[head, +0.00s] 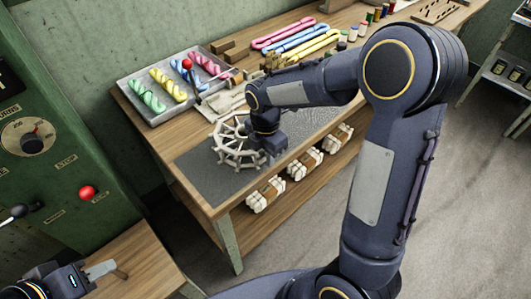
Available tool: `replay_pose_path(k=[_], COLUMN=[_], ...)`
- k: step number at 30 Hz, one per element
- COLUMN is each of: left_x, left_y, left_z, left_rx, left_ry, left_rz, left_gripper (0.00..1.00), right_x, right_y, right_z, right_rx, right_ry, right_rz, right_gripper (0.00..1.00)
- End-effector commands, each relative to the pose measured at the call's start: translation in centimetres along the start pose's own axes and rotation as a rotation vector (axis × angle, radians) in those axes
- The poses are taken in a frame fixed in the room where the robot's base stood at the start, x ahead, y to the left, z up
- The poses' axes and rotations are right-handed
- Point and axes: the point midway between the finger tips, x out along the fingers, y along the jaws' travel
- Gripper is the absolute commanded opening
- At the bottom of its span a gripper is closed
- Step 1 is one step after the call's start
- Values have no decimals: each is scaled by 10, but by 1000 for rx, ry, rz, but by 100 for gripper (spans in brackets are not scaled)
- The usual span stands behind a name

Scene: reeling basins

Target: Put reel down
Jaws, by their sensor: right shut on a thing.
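The reel (229,153), a pale wheel-like frame with several spokes and bars, is over the left part of the dark grey mat (205,183) on the wooden bench. My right gripper (262,153) is at the right side of the reel, pointing down and shut on it. My wrist hides part of the reel, and I cannot tell whether the reel touches the mat. My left gripper (103,270) is at the bottom left, by a small wooden table, away from the reel; its fingers are too unclear to judge.
A grey tray (152,118) with coloured twisted skeins stands behind the reel. Pink, blue and yellow looped hanks (297,37) lie at the back right. White bundles (266,194) sit on the lower shelf. A green machine panel (50,130) stands at left. The mat's front-left is bare.

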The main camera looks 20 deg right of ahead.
Motion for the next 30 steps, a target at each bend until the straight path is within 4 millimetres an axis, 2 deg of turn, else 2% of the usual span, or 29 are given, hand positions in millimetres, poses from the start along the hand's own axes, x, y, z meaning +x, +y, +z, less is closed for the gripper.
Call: replay_pose_path(k=[3, 4, 9, 16, 20, 23, 30], left_x=[3, 2, 2, 1, -1, -1, -4], left_y=[-1, -1, -1, -1, 0, 1, 2], left_z=[1, 1, 1, 1, 0, -1, -2], left_rx=[0, 0, 0, 0, 0, 0, 0], left_ry=[0, 0, 0, 0, 0, 0, 0], left_rz=[0, 0, 0, 0, 0, 0, 0], left_gripper=[36, 36, 36, 36, 36, 36, 36], right_x=[4, 3, 3, 2, -5, -20, -72], right_y=[0, 0, 0, 0, 1, 2, 1], right_z=[0, 0, 0, 0, 0, 0, 0], right_rx=[0, 0, 0, 0, 0, 1, 1], right_ry=[0, 0, 0, 0, 0, -1, 0], right_rz=[2, 0, 0, 0, 2, 6, 6], right_gripper=[0, 28, 48, 48, 48, 48, 48])
